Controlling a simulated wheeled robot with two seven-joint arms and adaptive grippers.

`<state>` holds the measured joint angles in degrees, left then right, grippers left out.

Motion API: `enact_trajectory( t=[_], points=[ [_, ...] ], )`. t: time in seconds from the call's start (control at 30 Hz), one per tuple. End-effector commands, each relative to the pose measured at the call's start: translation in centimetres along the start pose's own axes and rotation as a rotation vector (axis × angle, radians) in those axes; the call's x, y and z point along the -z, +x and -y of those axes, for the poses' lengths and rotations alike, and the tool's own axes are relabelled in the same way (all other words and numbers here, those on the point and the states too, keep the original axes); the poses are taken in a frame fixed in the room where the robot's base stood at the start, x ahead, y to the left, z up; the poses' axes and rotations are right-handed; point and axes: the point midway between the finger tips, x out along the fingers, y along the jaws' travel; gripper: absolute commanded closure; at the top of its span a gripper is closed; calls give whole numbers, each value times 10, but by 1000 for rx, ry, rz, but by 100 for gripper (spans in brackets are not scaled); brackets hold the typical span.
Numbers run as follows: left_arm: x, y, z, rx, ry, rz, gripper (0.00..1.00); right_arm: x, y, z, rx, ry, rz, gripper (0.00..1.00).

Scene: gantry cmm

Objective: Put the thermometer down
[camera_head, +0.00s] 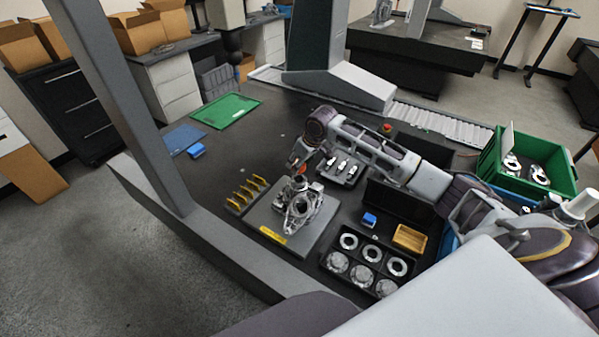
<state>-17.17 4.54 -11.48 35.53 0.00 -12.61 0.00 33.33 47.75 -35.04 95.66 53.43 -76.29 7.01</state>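My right arm reaches in from the right, and its gripper (300,170) points down above the far side of a grey plate. A small orange-red thing (302,168) shows at its fingers. I cannot tell whether this is the thermometer or part of the gripper, or whether the fingers are closed on it. A cast metal part (301,208) stands on the grey plate (268,222), just below and in front of the gripper. I cannot clearly make out a thermometer anywhere. My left gripper is not in view.
A rack with several yellow pieces (247,192) lies left of the plate. A dark tray with small metal pieces (343,168) lies right. A black tray of metal rings (366,264), a blue block (369,219) and a green crate (564,181) stand further right.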

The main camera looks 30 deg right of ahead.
Motion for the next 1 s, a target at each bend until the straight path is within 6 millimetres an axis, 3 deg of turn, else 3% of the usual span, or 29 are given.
enact_trajectory(
  t=[0.23,0.6,1.0],
  points=[
    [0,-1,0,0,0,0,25,-3,6,0,1,0,1,78],
    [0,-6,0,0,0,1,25,-18,42,0,0,1,0,78],
    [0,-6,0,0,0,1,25,-19,46,0,0,0,-1,78]
  ],
)
